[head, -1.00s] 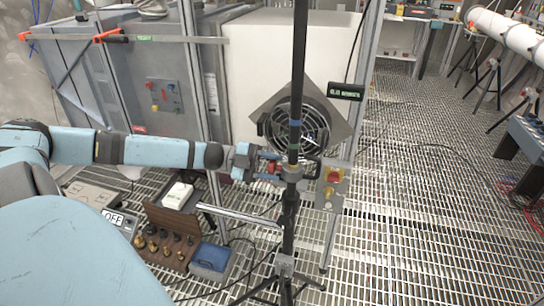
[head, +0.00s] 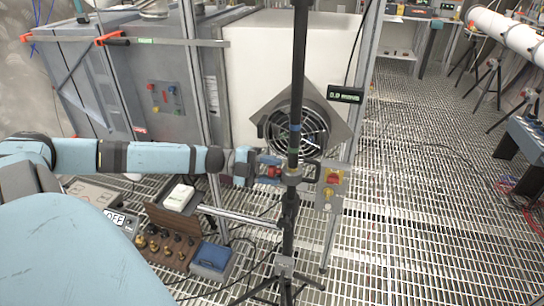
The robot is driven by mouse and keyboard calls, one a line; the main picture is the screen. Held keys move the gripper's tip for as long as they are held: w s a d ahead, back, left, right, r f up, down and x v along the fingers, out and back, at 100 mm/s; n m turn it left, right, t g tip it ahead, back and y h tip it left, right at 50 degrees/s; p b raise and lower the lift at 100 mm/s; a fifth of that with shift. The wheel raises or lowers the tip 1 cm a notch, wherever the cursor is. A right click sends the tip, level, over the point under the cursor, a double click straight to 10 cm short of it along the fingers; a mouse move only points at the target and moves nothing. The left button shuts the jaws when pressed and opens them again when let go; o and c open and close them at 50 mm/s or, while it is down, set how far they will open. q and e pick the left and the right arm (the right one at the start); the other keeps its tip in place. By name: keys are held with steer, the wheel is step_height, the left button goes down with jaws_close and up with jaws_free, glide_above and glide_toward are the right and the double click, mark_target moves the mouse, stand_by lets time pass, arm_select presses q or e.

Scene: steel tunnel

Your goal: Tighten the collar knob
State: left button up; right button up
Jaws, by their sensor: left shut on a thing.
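A black upright pole (head: 299,80) with blue and green bands rises from a dark tripod stand (head: 287,235). A grey collar (head: 291,177) sits around the pole where it enters the stand. My left gripper (head: 271,171) reaches in from the left at collar height. It is shut on the collar knob, which shows as a small red part (head: 274,172) at the collar's left side. The fingers hide most of the knob. My right gripper is not in view.
A fan with a square grey plate (head: 335,110) is behind the pole. A box with a red and yellow switch (head: 333,178) is just right of the collar. A wooden case of brass fittings (head: 168,243) and a blue-topped box (head: 211,257) lie on the grating.

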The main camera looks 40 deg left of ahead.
arm_select(q)
steer(key=o, duration=0.9)
steer(key=p+v, duration=0.4)
steer(key=v, duration=1)
